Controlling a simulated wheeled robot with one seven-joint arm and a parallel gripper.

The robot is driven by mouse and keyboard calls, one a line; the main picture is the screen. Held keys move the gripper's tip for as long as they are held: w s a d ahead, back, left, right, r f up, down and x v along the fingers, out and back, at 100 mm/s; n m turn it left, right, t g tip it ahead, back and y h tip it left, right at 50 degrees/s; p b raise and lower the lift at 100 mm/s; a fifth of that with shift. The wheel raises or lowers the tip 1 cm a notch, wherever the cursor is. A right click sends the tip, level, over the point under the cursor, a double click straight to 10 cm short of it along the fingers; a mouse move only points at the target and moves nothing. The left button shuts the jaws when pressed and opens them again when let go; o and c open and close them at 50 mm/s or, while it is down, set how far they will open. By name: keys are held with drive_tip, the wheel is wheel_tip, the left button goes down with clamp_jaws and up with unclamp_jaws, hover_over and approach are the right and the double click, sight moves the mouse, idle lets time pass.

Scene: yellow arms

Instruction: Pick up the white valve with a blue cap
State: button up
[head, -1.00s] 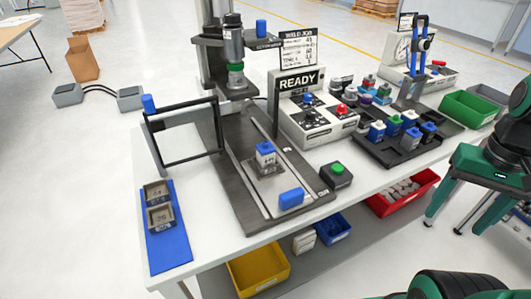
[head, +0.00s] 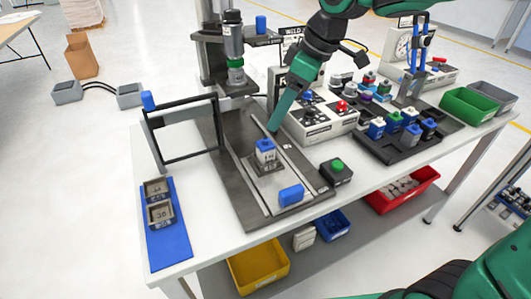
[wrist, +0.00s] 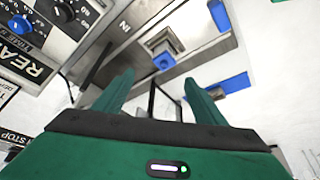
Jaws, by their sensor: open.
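A white valve with a blue cap (head: 265,152) stands upright on a grey square holder in the middle of the dark fixture plate (head: 238,190). In the wrist view the blue cap (wrist: 165,62) shows beyond and between my fingers. My gripper (head: 273,129) hangs over the fixture, behind and slightly right of the valve in the head view. In the wrist view the gripper (wrist: 159,78) has its two green fingers spread apart with nothing held between them. The gap between fingers and valve is clear, but its exact height cannot be told.
A black-framed gate (head: 186,130) stands left of the valve. The press head (head: 234,68) is behind it, and the READY control box (head: 318,122) is to the right. A blue block (head: 291,195) lies in front. A black rack (head: 398,150) holds several capped parts.

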sight(266, 139)
drive_tip(key=x, duration=0.4)
drive_tip(key=shift+a+f, duration=0.15)
drive_tip(key=shift+a, duration=0.2)
drive_tip(key=shift+w+a+f, duration=0.1)
drive_tip(key=shift+f, duration=0.45)
drive_tip(key=shift+s+x, duration=0.2)
drive_tip(key=shift+x, duration=1.15)
drive_tip(key=shift+s+x, duration=0.2)
drive_tip(key=shift+x, duration=1.1)
drive_tip(key=c, duration=1.1)
drive_tip(key=shift+c, duration=0.2)
